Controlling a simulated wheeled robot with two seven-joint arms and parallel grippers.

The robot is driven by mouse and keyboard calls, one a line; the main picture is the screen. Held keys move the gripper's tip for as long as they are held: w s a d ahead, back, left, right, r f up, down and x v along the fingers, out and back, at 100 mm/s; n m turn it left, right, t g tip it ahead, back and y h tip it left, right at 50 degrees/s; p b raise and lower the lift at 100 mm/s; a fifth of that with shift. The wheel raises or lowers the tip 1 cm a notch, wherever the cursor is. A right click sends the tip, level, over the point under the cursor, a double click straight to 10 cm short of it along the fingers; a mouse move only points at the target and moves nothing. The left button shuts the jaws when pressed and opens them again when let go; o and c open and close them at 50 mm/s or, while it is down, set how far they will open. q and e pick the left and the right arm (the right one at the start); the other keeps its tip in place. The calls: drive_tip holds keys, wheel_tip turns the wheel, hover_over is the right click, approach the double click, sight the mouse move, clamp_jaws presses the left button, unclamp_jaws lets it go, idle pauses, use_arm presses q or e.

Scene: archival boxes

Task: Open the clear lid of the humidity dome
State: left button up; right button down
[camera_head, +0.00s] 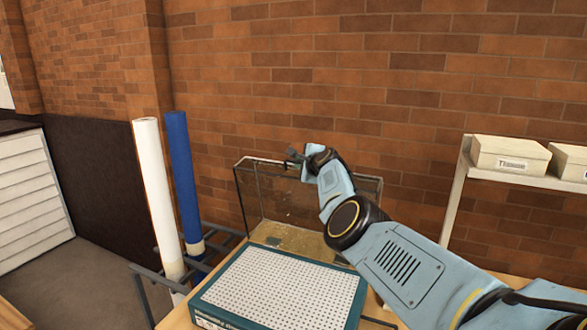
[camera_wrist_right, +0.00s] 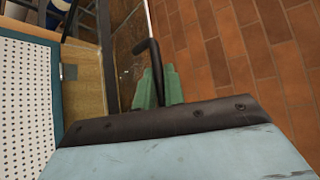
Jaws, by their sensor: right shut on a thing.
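The clear lid (camera_head: 278,205) of the humidity dome is a dark-framed transparent panel. It stands raised, close to upright, at the back of the teal base (camera_head: 225,293) with its white perforated top. In the right wrist view the lid (camera_wrist_right: 128,45) is seen nearly edge-on beside the base (camera_wrist_right: 55,95). My right gripper (camera_head: 294,160) is at the lid's top edge, shut on its dark handle (camera_wrist_right: 152,50). The green fingers (camera_wrist_right: 158,88) show in the wrist view; their exact contact is partly hidden. My left gripper is not in view.
A white roll (camera_head: 156,195) and a blue roll (camera_head: 183,170) stand in a dark rack (camera_head: 148,275) to the left. A brick wall (camera_head: 330,80) is close behind the lid. Pale boxes (camera_head: 508,155) sit on a white shelf (camera_head: 455,195) at the right.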

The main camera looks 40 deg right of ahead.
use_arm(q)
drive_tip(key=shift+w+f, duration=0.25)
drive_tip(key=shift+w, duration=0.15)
use_arm(e)
drive_tip(key=shift+w+d+f, duration=0.15)
drive_tip(key=shift+w+d, duration=0.15)
drive_tip(key=shift+d, duration=0.15)
drive_tip(key=c, duration=1.5)
unclamp_jaws()
drive_tip(key=shift+d, duration=0.1)
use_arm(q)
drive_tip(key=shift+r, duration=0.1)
